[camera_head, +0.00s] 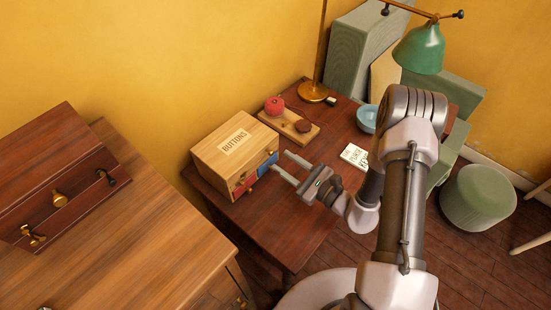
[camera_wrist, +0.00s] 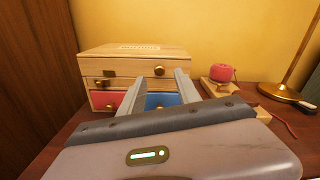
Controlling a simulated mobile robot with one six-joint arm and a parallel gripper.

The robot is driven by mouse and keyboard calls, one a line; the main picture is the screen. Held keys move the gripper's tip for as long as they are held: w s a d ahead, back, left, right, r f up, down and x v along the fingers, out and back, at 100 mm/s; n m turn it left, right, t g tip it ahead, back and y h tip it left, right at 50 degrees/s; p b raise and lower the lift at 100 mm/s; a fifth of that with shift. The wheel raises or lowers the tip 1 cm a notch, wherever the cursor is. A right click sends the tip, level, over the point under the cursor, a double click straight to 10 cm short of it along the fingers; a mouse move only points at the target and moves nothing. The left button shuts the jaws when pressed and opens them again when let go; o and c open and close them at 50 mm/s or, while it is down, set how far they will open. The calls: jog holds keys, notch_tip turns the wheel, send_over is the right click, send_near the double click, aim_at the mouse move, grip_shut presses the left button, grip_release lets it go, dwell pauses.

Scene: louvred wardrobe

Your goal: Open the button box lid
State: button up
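The button box (camera_head: 218,160) is a pale wooden chest on the dark table, with a "BUTTONS" label on its flat lid (camera_head: 248,128), which looks closed. In the wrist view the box (camera_wrist: 130,66) shows its front, with brass fittings near the upper edge and a red drawer (camera_wrist: 98,98) and a blue drawer (camera_wrist: 160,101) below. My gripper (camera_head: 280,161) is in front of the box on its drawer side, fingers apart with nothing between them. In the wrist view the fingers (camera_wrist: 159,78) point at the front and partly hide the drawers. I cannot tell whether they touch it.
A brass lamp base (camera_head: 313,92), a blue bowl (camera_head: 367,119) and a white card (camera_head: 354,156) are farther right. The table (camera_head: 262,215) is clear in front.

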aim_at(273, 154)
jog(key=x, duration=0.4)
jog(key=shift+a+b, duration=0.1)
jog(key=shift+b, duration=0.2)
jog(key=shift+c, duration=0.2)
grip_shut()
dwell(1.0)
